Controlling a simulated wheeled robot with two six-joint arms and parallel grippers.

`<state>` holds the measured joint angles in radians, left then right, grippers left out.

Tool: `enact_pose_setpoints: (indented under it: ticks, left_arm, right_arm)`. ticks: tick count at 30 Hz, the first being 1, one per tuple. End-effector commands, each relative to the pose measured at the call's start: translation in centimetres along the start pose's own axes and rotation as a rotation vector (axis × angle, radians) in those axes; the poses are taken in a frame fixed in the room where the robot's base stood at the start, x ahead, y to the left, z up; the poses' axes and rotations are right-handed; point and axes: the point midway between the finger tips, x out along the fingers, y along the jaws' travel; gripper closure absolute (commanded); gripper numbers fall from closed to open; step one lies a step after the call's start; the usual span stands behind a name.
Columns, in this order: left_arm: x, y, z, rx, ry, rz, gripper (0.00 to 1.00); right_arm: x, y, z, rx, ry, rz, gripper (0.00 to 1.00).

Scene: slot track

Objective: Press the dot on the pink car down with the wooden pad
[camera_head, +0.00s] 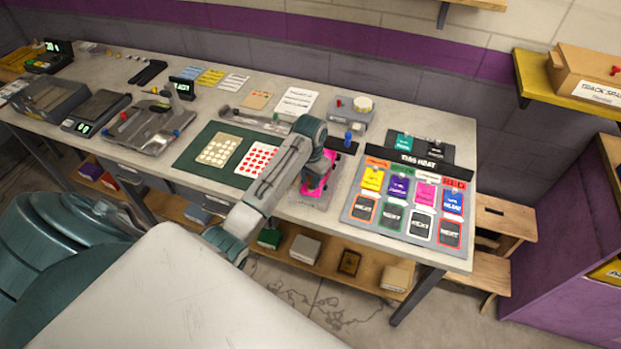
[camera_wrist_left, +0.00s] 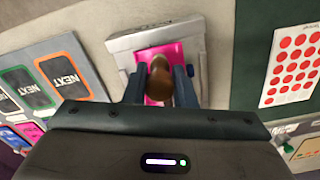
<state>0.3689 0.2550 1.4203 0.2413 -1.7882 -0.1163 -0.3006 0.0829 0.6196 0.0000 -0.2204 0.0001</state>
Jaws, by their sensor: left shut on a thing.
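The pink car (camera_head: 305,189) sits in a light grey holder near the front edge of the bench, mostly covered by my arm in the head view. In the left wrist view the pink car (camera_wrist_left: 172,51) shows behind the fingers, in its grey holder (camera_wrist_left: 153,36). My left gripper (camera_head: 318,182) is over the car, pointing down. In the left wrist view my left gripper (camera_wrist_left: 160,84) is shut on the brown wooden pad (camera_wrist_left: 159,76). The pad's tip is over the car; I cannot tell if it touches. The dot on the car is hidden. My right gripper is not in view.
A sheet of red dots (camera_head: 257,160) and a cream sheet (camera_head: 219,150) lie on the dark green mat (camera_head: 190,160) left of the car. A grey board with coloured cards (camera_head: 410,203) lies to the right. A small blue object (camera_head: 348,139) stands behind.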

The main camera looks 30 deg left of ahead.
Motion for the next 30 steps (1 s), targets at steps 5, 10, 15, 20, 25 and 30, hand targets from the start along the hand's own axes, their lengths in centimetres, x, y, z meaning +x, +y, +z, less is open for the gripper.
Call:
enact_pose_setpoints:
  ticks: [5, 10, 15, 20, 25, 30]
  left_arm:
    - [0.0, 0.01, -0.02, 0.0, 0.0, 0.0, 0.99]
    - [0.17, 0.01, -0.02, 0.0, 0.001, 0.0, 0.99]
    - [0.38, 0.01, -0.02, 0.0, 0.001, 0.0, 0.99]
    - [0.57, 0.01, -0.02, 0.0, 0.001, 0.0, 0.99]
    - [0.63, 0.01, -0.02, 0.0, 0.001, 0.0, 0.99]
    - [0.63, 0.01, -0.02, 0.0, 0.001, 0.0, 0.99]
  right_arm:
    - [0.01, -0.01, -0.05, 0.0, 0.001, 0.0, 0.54]
    - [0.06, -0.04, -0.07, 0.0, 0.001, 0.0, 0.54]
    - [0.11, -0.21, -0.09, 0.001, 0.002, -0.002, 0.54]
    - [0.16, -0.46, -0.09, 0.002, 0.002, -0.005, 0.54]
    - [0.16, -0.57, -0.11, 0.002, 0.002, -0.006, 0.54]
    - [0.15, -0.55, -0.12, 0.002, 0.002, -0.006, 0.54]
